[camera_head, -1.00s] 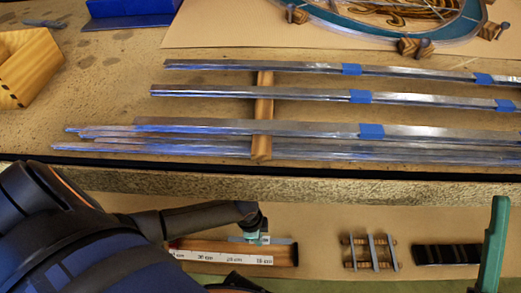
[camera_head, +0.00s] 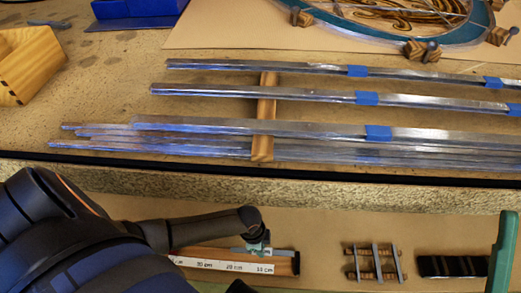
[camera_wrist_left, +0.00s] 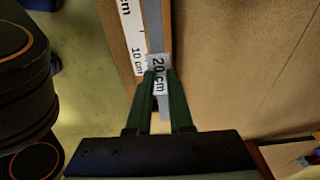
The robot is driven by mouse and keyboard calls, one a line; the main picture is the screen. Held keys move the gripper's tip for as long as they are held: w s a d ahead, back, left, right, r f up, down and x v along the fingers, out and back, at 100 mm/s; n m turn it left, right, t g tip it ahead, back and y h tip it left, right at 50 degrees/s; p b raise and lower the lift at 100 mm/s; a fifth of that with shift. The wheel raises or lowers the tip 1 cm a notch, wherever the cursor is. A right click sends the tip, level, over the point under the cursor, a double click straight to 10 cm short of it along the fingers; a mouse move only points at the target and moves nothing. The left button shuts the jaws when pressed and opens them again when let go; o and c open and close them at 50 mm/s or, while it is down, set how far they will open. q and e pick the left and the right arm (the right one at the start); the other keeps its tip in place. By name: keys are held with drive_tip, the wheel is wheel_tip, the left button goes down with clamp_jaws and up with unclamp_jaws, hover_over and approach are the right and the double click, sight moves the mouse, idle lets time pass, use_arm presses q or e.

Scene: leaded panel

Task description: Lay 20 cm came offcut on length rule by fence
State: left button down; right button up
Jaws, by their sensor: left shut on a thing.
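My left gripper (camera_head: 257,247) is over the right part of the length rule (camera_head: 222,264), on the lower level in front of the bench. The rule is a wooden strip with a white centimetre scale. In the left wrist view, my gripper (camera_wrist_left: 158,78) is shut on the grey came offcut (camera_wrist_left: 165,108), whose tag (camera_wrist_left: 158,72) reads 20 cm. The offcut runs alongside the white scale (camera_wrist_left: 131,28). I cannot tell whether it touches the rule or the fence; the fence is not clearly distinguishable. My right gripper is not in view.
Long lead cames (camera_head: 225,128) lie on the bench across a wooden strip (camera_head: 264,130), some with blue tape. A small rack with grey bars (camera_head: 375,262) and a black block (camera_head: 452,266) stand right of the rule. A green upright (camera_head: 504,255) is at the right edge.

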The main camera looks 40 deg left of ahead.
use_arm(q)
drive_tip(key=shift+f+b, duration=1.6)
drive_tip(key=shift+f, duration=0.9)
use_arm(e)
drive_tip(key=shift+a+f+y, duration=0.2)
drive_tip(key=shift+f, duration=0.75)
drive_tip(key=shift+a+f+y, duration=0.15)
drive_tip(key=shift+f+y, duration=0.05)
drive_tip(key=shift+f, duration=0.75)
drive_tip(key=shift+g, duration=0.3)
use_arm(q)
drive_tip(key=shift+f, duration=0.3)
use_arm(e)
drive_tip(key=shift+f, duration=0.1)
use_arm(q)
drive_tip(key=c, duration=0.7)
unclamp_jaws()
drive_tip(key=shift+c, duration=0.2)
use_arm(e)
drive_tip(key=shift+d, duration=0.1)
